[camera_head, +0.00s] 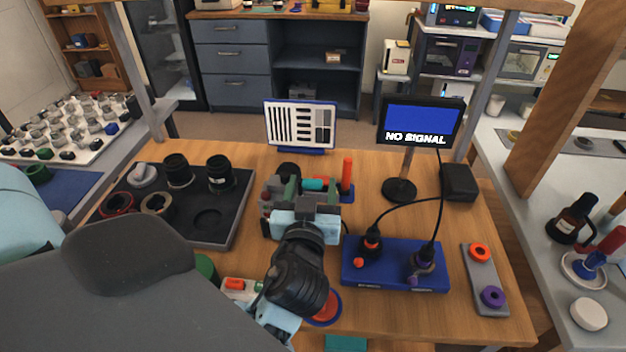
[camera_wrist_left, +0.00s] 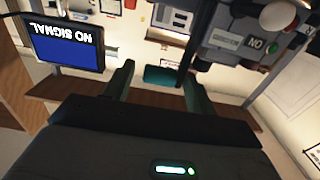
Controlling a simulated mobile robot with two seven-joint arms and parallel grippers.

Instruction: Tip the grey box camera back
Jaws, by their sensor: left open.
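My left gripper (camera_head: 313,187) is over the middle of the table, its fingers apart. In the left wrist view my left gripper (camera_wrist_left: 158,82) has its two dark green fingers spread. A teal cylinder (camera_wrist_left: 165,75) shows between and beyond the fingertips; I cannot tell whether they touch it. A grey box with knobs (camera_wrist_left: 235,35), likely the grey box camera, is beside the fingers at the upper right of that view. In the head view grey parts of it (camera_head: 273,190) show left of the gripper, which hides most of it. My right gripper is not in view.
A striped test chart (camera_head: 300,125) and a monitor (camera_head: 421,122) reading NO SIGNAL stand behind. A black tray (camera_head: 235,215) with lens parts is left. A blue cabled base (camera_head: 395,280) and a grey strip with rings (camera_head: 485,265) are right. A red cylinder (camera_head: 347,172) stands close to the gripper.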

